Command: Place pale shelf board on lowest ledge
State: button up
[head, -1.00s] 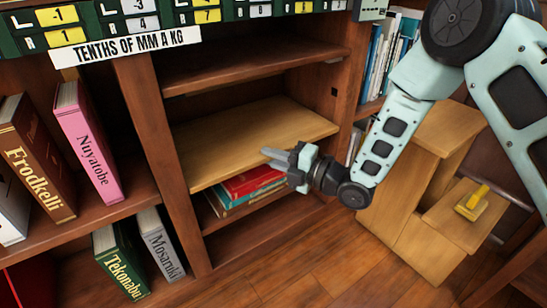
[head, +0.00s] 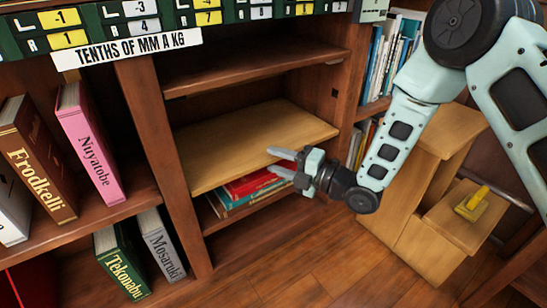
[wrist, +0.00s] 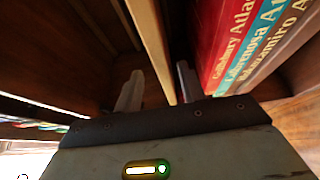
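The pale shelf board (head: 250,142) lies inside the middle bay of the bookcase, above a stack of books. It looks roughly level; the ledges under it are hidden. My gripper (head: 276,162) is at the board's front edge, towards the right. Its two fingers are apart, one higher and one lower. In the wrist view, the board's edge (wrist: 153,45) passes between the open fingers of my gripper (wrist: 158,88), with gaps showing beside it. I cannot tell whether either finger touches it.
Red and teal books (head: 250,183) lie under the board, close to the lower finger. A fixed dark shelf (head: 260,65) is above. A pale wooden step unit (head: 440,215) with a yellow object (head: 472,203) stands right. Floor (head: 300,255) in front is clear.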

jog(key=p+v, duration=0.4)
jog(key=v, duration=1.2)
jog(key=shift+p, duration=0.4)
jog(key=shift+a+r, duration=0.1)
jog(key=a+r+m+g+h+p, duration=0.3)
jog(key=a+r+m+h+p, duration=0.1)
jog(key=r+m+h, duration=0.55)
jog(key=s+d+r+m+g+h+p, duration=0.15)
jog(key=s+r+m, duration=0.25)
jog(key=s, duration=0.4)
jog(key=s+r+m+g+h+p, duration=0.2)
jog(key=s+r+m, duration=0.25)
jog(key=s, duration=0.25)
jog(key=s+d+r+m+g+h+p, duration=0.1)
jog(key=s+r+m+g+h, duration=0.1)
jog(key=s+r+m, duration=0.45)
notch_tip(320, 180, up, 34)
jog(key=s+n+p, duration=0.1)
jog(key=n+p, duration=0.1)
jog(key=p, duration=3.5)
jog(key=shift+d+r, duration=0.2)
